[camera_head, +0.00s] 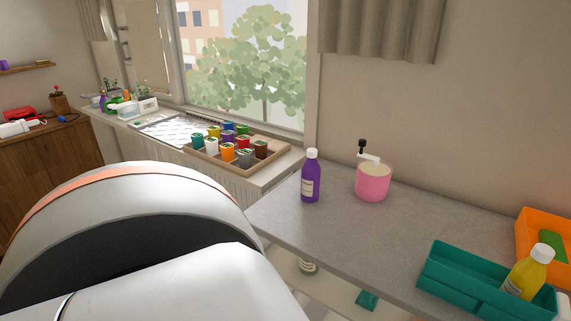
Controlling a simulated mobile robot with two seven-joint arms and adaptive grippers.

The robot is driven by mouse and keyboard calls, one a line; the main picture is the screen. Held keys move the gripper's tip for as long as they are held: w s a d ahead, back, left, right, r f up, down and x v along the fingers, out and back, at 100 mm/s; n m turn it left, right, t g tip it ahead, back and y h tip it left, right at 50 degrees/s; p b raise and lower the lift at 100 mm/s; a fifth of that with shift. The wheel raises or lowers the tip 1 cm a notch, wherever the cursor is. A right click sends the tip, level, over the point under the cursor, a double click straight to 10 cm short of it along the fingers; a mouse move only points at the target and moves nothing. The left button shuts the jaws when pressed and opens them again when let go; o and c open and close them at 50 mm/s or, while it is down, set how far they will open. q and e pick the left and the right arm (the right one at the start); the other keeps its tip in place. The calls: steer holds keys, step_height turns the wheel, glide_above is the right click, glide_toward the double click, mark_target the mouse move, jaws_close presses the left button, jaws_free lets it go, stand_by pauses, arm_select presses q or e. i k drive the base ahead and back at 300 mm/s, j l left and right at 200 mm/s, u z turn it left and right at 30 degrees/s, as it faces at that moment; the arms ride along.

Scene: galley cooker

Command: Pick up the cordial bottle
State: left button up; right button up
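A purple bottle (311,178) with a white cap and a pale label stands upright on the grey counter, left of a pink pot. A yellow bottle (528,273) with a white cap stands tilted in a teal tray (451,267) at the lower right. The labels are too small to read, so I cannot tell by name which is the cordial bottle. Neither of my grippers is in view. A large white part of my own arm fills the lower left and hides what lies behind it.
The pink pot (372,183) holds a pale filling and a dark-handled tool. An orange bin (540,236) stands at the right edge. A wooden tray (271,159) of coloured jars sits on the windowsill. The grey counter (400,232) is clear in front of the pot.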

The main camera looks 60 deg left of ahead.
mark_target(310, 173)
steer(key=u, duration=1.75)
steer(key=i+j, duration=0.15)
steer(key=j, duration=0.25)
steer(key=i+j, duration=0.15)
steer(key=j, duration=0.25)
steer(key=i+j, duration=0.15)
steer(key=j, duration=0.2)
steer(key=i+j, duration=0.15)
steer(key=j, duration=0.25)
